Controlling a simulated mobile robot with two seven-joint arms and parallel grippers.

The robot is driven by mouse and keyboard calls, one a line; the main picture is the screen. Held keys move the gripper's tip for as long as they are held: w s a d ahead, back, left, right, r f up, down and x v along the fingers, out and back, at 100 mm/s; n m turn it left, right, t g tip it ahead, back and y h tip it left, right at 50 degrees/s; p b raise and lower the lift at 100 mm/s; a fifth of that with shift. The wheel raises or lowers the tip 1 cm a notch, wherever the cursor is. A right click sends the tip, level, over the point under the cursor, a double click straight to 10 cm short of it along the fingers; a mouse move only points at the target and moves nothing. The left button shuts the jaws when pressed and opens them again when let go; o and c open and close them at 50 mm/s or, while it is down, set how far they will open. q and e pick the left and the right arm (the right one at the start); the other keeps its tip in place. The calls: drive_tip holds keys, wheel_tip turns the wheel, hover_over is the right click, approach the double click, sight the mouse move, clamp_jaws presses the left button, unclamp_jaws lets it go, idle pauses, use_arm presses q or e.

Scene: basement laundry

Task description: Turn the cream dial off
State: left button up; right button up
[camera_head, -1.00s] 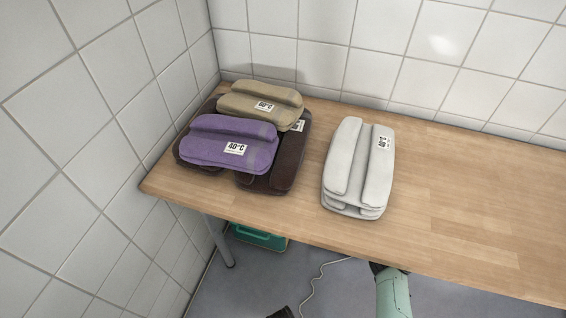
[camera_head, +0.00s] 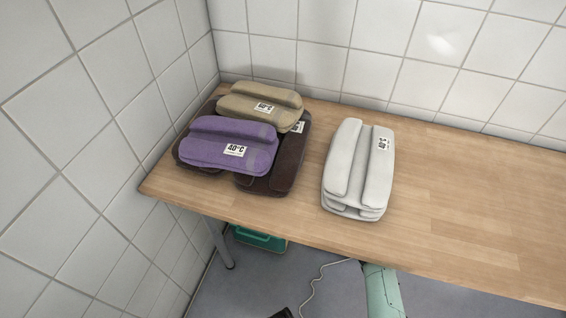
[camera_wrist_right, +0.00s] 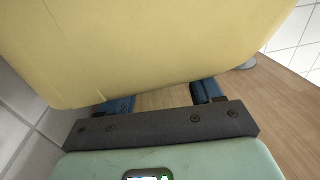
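No dial can be made out in either view. My right arm (camera_head: 382,292) comes up from the bottom of the head view, and its end is hidden under the table's front edge. In the right wrist view my right gripper (camera_wrist_right: 162,98) has its blue fingers apart. A large pale yellow thing (camera_wrist_right: 150,45) fills the upper part of that view and hides the fingertips. I cannot tell what it is or whether the fingers touch it. A small dark shape at the bottom edge of the head view may be part of my left gripper (camera_head: 282,313); its fingers cannot be made out.
A wooden table (camera_head: 455,210) stands against tiled walls. It bears a purple folded cloth (camera_head: 215,150) and a tan one (camera_head: 258,105) on dark brown cloths (camera_head: 288,165), plus a white folded stack (camera_head: 350,180). A green box (camera_head: 260,240) and a pale cable (camera_head: 318,280) are below. The tabletop's right side is clear.

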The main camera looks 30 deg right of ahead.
drive_tip(key=shift+s+d, duration=0.1)
use_arm(q)
drive_tip(key=shift+w+d+r+t+p, duration=0.1)
drive_tip(key=shift+w+r+t+p, duration=0.3)
drive_tip(key=shift+w, duration=0.45)
drive_tip(key=shift+w+d+r+t+p, duration=0.1)
drive_tip(key=shift+w+r+t+p, duration=0.1)
drive_tip(key=shift+w+r+p, duration=0.45)
use_arm(e)
drive_tip(key=v, duration=1.3)
use_arm(q)
drive_tip(key=shift+w+f, duration=0.15)
drive_tip(key=shift+f, duration=0.1)
